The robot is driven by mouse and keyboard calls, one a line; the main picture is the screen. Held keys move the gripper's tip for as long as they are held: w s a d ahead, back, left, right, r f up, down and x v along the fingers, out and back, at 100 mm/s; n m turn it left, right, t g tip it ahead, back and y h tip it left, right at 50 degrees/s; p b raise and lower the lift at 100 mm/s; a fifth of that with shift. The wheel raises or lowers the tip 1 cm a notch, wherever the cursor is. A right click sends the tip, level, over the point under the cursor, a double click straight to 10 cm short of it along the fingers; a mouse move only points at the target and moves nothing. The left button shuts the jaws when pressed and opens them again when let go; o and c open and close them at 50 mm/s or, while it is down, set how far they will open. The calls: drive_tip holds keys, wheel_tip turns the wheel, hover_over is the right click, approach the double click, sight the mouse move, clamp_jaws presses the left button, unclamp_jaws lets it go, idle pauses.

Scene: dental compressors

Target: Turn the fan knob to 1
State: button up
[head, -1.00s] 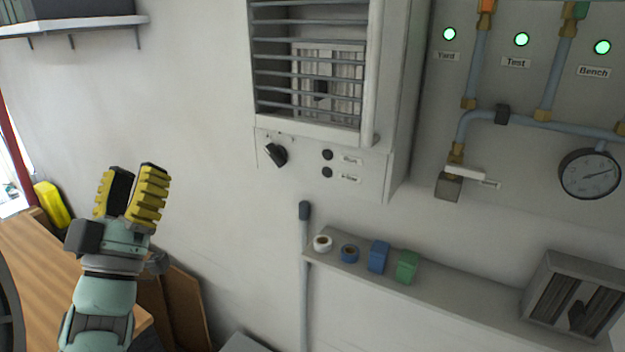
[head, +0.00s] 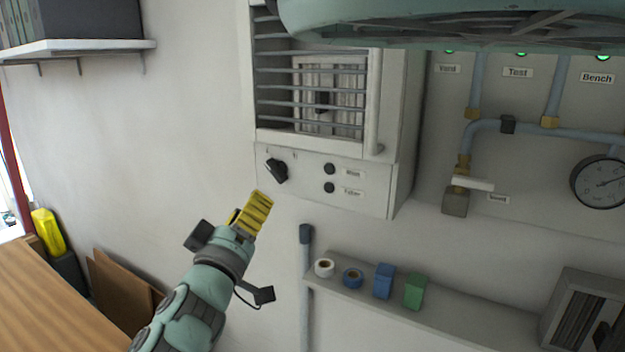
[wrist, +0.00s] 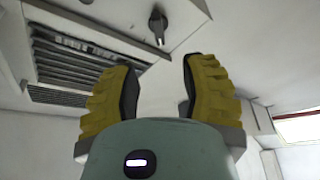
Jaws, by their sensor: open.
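The black fan knob (head: 276,171) sits on the left of the panel under the louvred wall unit (head: 330,180). It also shows in the wrist view (wrist: 158,24), ahead of and between the fingertips. Its scale marks are too small to read. My gripper (head: 258,205) has yellow ribbed fingers and is below and slightly left of the knob, apart from it. In the wrist view my gripper (wrist: 160,75) is open and empty, with a wide gap between the fingers.
A narrow ledge (head: 440,312) below holds tape rolls and blue and green boxes. A grey upright pipe (head: 305,280) stands below the unit. A wooden worktop (head: 50,305) is at lower left. The wall left of the unit is clear.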

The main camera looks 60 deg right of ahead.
sight(272, 172)
drive_tip(key=p+x, duration=0.4)
drive_tip(key=x, duration=0.6)
drive_tip(key=shift+r+p, duration=0.1)
drive_tip(key=shift+p, duration=0.3)
drive_tip(key=shift+w+d+r, duration=0.1)
drive_tip(key=shift+d, duration=0.6)
drive_tip(key=shift+o, duration=0.5)
drive_tip(key=shift+w, duration=0.1)
clamp_jaws()
